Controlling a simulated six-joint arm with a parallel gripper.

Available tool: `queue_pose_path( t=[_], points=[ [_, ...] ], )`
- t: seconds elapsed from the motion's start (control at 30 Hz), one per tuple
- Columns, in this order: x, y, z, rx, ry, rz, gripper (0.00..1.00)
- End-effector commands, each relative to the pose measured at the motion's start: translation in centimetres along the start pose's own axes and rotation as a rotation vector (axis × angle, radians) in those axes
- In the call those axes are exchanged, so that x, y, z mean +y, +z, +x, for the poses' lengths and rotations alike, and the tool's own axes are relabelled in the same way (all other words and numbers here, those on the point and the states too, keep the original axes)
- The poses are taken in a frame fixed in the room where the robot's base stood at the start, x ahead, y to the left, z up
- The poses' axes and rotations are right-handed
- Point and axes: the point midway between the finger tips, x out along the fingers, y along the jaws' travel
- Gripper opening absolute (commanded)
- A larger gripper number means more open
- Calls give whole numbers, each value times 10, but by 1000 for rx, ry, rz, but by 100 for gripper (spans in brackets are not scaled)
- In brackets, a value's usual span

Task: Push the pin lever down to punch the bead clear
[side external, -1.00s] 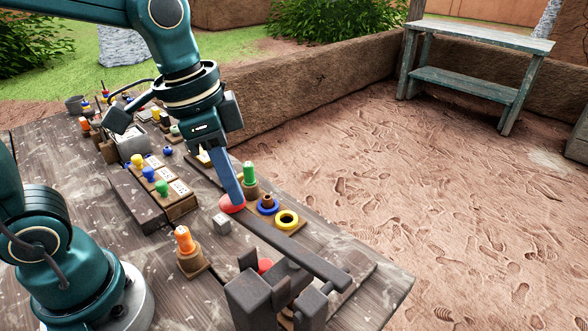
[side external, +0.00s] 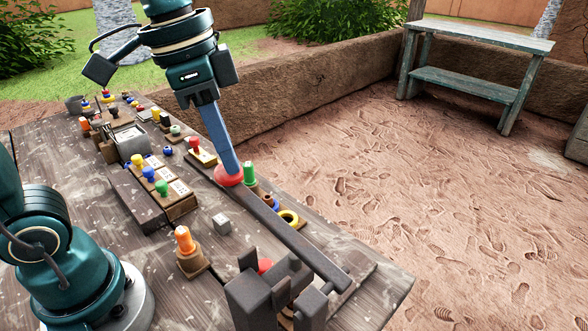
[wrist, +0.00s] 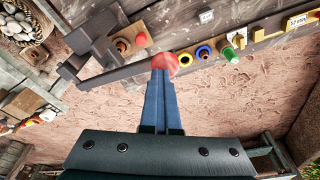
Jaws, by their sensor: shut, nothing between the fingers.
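The pin lever (side external: 295,238) is a long dark bar that slopes up from a dark block stand (side external: 262,297) to a red knob (side external: 228,176) at its far end. In the wrist view the lever (wrist: 112,77) runs left from the red knob (wrist: 166,63). My gripper (side external: 230,171) is shut and empty, its blue fingers pointing down at the knob. The fingertips (wrist: 160,72) overlap the knob in both views; contact looks likely. A red rounded piece (side external: 265,265) shows partly behind the stand. I cannot tell whether it is the bead.
A green peg (side external: 249,172) and a yellow ring (side external: 289,217) stand close behind the lever. An orange peg (side external: 184,240) and a grey cube (side external: 221,224) are on the near side. Several coloured knobs on blocks lie farther left. Sandy ground is open beyond the table edge.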

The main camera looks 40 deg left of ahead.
Motion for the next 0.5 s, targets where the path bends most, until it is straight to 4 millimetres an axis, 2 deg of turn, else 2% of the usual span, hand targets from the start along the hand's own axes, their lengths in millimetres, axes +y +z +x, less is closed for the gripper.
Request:
queue_pose_path(
  t=[0.5],
  points=[
    [-1,-7,-34,0,-2,0,0]
  ],
)
